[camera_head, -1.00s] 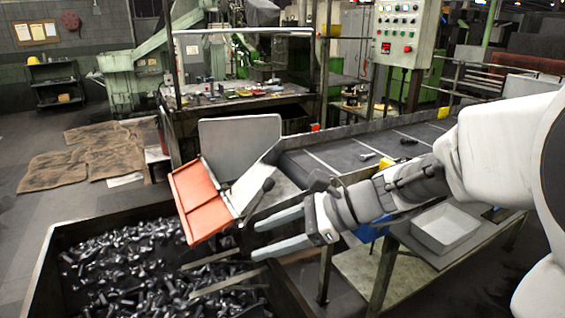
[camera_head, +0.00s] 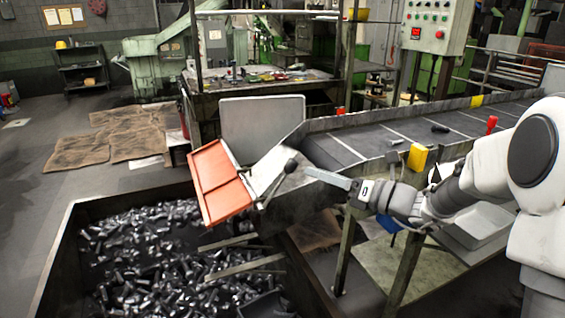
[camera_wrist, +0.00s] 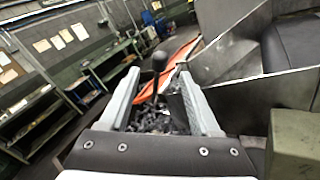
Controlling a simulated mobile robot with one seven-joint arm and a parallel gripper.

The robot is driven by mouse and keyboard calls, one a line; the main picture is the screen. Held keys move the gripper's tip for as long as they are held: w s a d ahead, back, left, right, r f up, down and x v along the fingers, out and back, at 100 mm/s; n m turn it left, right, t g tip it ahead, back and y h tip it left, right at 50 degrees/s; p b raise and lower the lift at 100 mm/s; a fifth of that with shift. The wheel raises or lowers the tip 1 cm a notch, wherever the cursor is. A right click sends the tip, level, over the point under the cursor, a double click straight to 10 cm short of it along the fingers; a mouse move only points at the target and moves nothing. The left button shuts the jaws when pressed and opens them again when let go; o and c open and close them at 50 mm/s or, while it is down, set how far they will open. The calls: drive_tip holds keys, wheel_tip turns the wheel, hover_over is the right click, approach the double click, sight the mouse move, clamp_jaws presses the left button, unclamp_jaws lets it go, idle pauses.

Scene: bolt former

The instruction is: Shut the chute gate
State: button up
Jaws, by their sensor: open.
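The orange chute gate (camera_head: 220,183) hangs tilted down at the chute's lower left end, over the bolt bin. A lever with a black knob (camera_head: 290,166) stands beside it on the chute's near side. My gripper (camera_head: 308,171) is open and empty just right of the knob, its fingers pointing left and one finger hiding the other. In the wrist view, the black knob (camera_wrist: 159,60) shows in line with the gap between my open fingertips (camera_wrist: 158,73). The orange gate (camera_wrist: 180,58) shows beyond it, partly hidden. I cannot tell whether a finger touches the lever.
The dark bin (camera_head: 62,236) of bolts lies below the gate. The chute conveyor (camera_head: 380,145) runs up to the right, with a yellow block (camera_head: 417,157) on its near edge. A grey plate (camera_head: 262,130) stands behind the gate.

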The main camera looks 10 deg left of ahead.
sight(287, 163)
drive_tip(key=x, duration=1.1)
drive_tip(key=shift+a+b, duration=0.25)
drive_tip(key=shift+b, duration=0.15)
clamp_jaws()
idle(0.7)
